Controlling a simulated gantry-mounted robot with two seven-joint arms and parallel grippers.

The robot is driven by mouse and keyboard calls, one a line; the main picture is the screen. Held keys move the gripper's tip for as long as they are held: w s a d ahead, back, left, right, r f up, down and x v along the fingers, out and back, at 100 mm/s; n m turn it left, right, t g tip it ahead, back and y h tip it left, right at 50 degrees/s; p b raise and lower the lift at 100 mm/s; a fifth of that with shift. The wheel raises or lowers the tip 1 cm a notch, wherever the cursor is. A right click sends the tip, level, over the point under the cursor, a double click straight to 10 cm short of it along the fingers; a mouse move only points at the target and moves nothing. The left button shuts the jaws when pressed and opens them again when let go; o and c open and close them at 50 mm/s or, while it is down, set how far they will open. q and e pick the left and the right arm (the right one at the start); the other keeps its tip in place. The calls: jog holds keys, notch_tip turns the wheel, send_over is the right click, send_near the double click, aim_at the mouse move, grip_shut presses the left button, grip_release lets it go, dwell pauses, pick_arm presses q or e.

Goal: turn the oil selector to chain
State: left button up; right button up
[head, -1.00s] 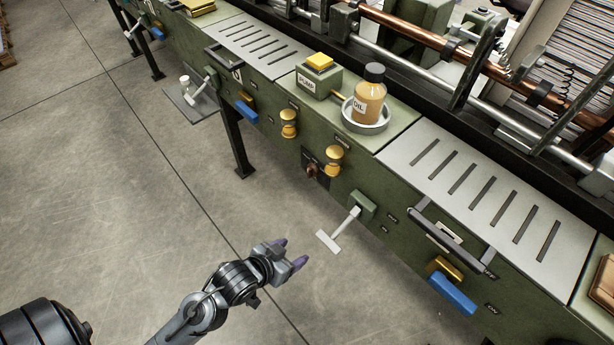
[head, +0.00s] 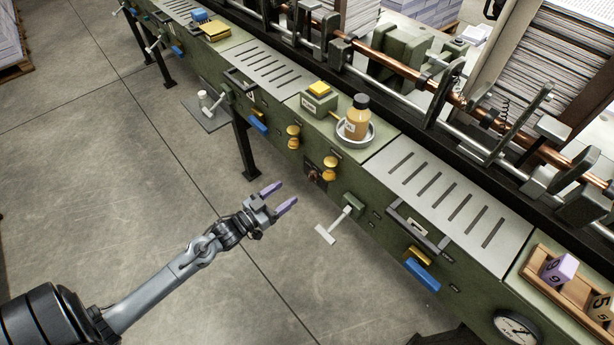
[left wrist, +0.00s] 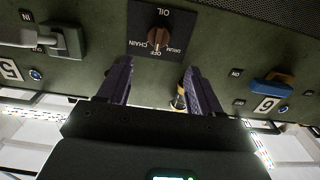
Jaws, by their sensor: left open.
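The oil selector is a brown knob (left wrist: 158,38) on a dark plate in the left wrist view, where the picture is upside down. The plate carries the words OIL, CHAIN, OFF and DRUM. The knob's long axis looks in line with OFF. In the head view the selector (head: 313,172) sits on the green machine's front, below the oil bottle. My left gripper (head: 280,196) is open and empty, in front of the panel and apart from the knob. Its purple fingertips (left wrist: 156,72) stand either side of the knob's line in the left wrist view. My right gripper is not in view.
A yellow knob (head: 330,169) is just right of the selector. A lever with a pale crossbar (head: 334,232) juts out to the lower right. An oil bottle (head: 357,120) stands in a dish above. The floor before the panel is clear.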

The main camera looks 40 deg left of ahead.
aim_at(312, 177)
pick_arm(q)
jog(key=w+d+b, duration=0.1)
jog(key=w+b, duration=0.1)
jog(key=w, duration=0.7)
jog(key=shift+w+d+b, duration=0.15)
jog(key=shift+d+b, duration=0.15)
jog(key=shift+d, duration=0.1)
jog(key=shift+f, duration=0.1)
jog(key=c, duration=1)
jog(key=shift+c, duration=0.2)
